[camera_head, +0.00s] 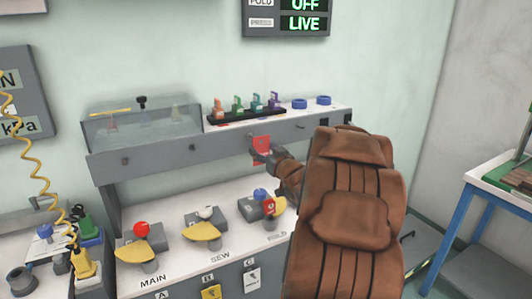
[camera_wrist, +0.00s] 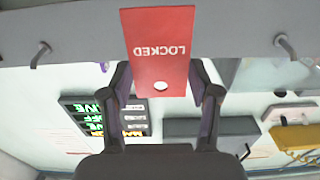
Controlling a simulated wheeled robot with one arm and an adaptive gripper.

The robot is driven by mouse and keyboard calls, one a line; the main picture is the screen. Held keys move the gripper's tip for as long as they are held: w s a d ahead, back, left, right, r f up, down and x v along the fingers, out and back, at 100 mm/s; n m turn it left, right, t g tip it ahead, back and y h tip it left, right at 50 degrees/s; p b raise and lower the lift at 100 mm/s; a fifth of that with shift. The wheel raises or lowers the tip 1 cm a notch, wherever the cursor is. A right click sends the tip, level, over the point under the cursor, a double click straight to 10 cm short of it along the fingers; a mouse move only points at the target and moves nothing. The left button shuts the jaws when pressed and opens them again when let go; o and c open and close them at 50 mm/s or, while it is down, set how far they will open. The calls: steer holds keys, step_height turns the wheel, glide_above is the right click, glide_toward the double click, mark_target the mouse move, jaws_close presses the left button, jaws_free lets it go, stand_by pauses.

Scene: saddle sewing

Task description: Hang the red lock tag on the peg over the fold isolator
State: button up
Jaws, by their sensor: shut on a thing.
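The red lock tag (camera_wrist: 160,45) hangs between the two fingers of my gripper (camera_wrist: 160,76), which is shut on it. It reads LOCKED, upside down in the wrist view, and has a round hole near one end. In the head view the tag (camera_head: 261,143) and my gripper (camera_head: 266,156) are at the grey rail's front, above the fold isolator (camera_head: 279,206). The isolator has a blue knob and a red padlock on it. I see no peg right behind the tag; the tag may hide it. Whether the tag touches the rail, I cannot tell.
Other pegs show on the rail (camera_head: 225,137), one to the left (camera_head: 193,147) and one to the right (camera_head: 300,127). Coloured padlocks (camera_head: 238,104) stand in a black tray on top. A brown leather chair-like form (camera_head: 350,205) covers the right front. The main and sew isolators are to the left.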

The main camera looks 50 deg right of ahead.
mark_target(261, 149)
steer(key=shift+x, duration=1.65)
steer(key=shift+f+x, duration=0.15)
steer(key=shift+x, duration=0.55)
steer(key=shift+f+x, duration=0.15)
steer(key=shift+x, duration=0.5)
steer(key=shift+w+d+f, duration=0.2)
steer(key=shift+w+f, duration=0.05)
steer(key=shift+w, duration=0.25)
steer(key=o, duration=1)
steer(key=shift+o, duration=0.2)
